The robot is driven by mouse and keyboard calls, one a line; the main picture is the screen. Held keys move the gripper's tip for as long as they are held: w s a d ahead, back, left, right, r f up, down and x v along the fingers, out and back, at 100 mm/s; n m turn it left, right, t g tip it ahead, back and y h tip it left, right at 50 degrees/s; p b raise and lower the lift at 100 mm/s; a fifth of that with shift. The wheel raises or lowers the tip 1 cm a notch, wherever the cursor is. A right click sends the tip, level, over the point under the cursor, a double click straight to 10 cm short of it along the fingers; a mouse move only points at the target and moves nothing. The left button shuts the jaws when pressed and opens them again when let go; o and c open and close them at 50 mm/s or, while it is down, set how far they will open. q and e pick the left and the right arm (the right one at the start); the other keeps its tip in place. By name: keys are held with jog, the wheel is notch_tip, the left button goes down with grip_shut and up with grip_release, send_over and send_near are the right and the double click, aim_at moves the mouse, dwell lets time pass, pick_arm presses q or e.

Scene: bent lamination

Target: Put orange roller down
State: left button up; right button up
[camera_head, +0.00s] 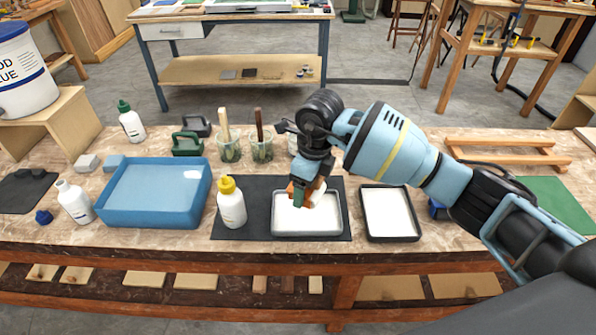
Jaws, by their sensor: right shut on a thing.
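My right gripper (306,184) comes in from the right and points down over a grey-rimmed tray (338,226) with white contents. It is shut on the orange roller (297,196), which is mostly hidden by the gripper; a pale roller part shows beside the orange. The roller is over or in the tray; I cannot tell whether it touches the white surface. The tray stands on a dark mat (262,188). My left gripper is not in view.
A second dark-rimmed tray (391,236) stands right of the mat. A yellow-capped bottle (231,208) is close on the left, beside a blue basin (200,218). Brush jars (229,151) stand behind. A green mat (560,200) lies at right.

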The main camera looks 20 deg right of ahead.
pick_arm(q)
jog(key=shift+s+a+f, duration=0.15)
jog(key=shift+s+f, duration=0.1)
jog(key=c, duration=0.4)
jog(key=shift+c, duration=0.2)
pick_arm(e)
jog(key=s+d+r+n+g, duration=0.1)
jog(key=s+d+n, duration=0.1)
jog(key=s+n, duration=0.6)
jog(key=s+d+r+n+g+h, duration=0.1)
jog(key=s+n, duration=0.7)
jog(key=n, duration=1)
jog(key=d+r, duration=0.1)
jog(key=d, duration=0.1)
jog(key=shift+s+d+r, duration=0.15)
jog(key=shift+s+d, duration=0.1)
jog(key=shift+d, duration=0.05)
